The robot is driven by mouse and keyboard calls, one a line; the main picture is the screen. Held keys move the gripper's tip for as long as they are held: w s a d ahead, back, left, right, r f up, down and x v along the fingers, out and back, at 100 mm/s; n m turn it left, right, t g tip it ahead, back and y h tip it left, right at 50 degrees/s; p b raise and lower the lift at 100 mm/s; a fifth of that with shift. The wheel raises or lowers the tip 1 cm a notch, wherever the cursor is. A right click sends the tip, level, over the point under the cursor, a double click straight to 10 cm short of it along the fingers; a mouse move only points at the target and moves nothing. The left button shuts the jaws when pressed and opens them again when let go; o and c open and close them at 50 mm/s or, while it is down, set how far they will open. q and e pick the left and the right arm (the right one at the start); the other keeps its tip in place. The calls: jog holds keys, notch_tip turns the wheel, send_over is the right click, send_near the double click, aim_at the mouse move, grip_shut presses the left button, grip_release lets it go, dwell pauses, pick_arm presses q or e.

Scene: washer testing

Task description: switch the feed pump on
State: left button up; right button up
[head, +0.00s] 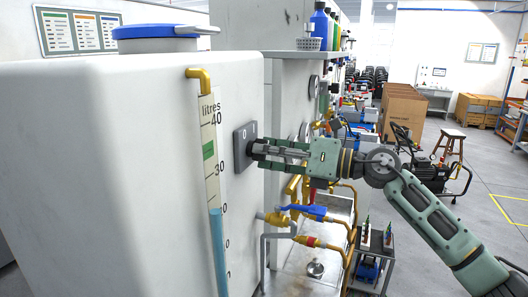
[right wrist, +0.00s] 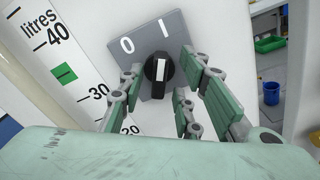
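A grey switch plate (head: 241,158) is fixed to the side of the white tank (head: 110,160), to the right of the litres scale. In the right wrist view the plate (right wrist: 181,35) shows the marks 0 and I above a black rotary knob (right wrist: 154,84) with a white pointer line. The line stands roughly upright in that view; I cannot tell exactly which mark it is set to. My right gripper (right wrist: 160,75) is open, its fingers on either side of the knob with visible gaps. It also shows in the head view (head: 255,149), close to the plate. My left gripper is out of view.
The litres scale (head: 209,140) has a green mark between 30 and 40, and the blue column (head: 218,250) tops out below 30. Yellow pipes and a blue-handled valve (head: 305,210) lie below my right arm. A shelf with bottles (head: 320,28) stands behind.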

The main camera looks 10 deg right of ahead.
jog(key=v, duration=1.1)
